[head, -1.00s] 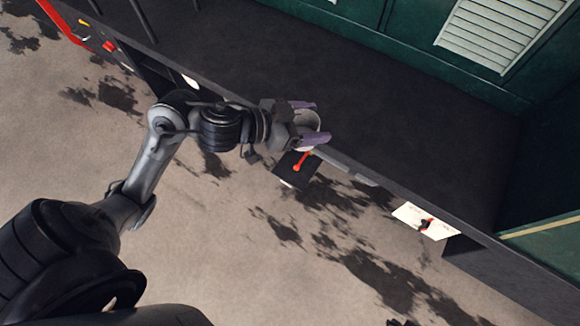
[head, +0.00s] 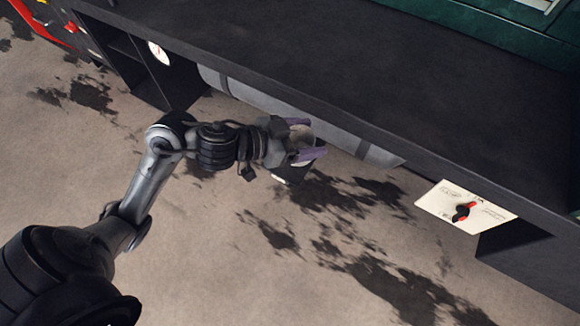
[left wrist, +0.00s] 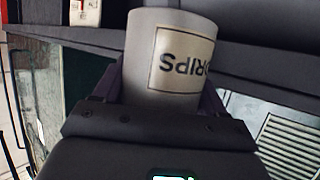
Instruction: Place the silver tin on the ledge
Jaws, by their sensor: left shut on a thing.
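The silver tin (head: 301,136) is held between the purple fingers of my left gripper (head: 316,138). In the left wrist view the tin (left wrist: 145,50) fills the middle, with a pale label reading "DRIPS" upside down and a finger on each side. My left gripper is shut on it. In the head view the tin is in front of a long dark ledge (head: 330,75), apart from its top as far as I can see. The gripper covers part of the tin. My right gripper is not in view.
A grey cylinder (head: 262,98) runs under the ledge's front edge behind the tin. The ledge top looks clear.

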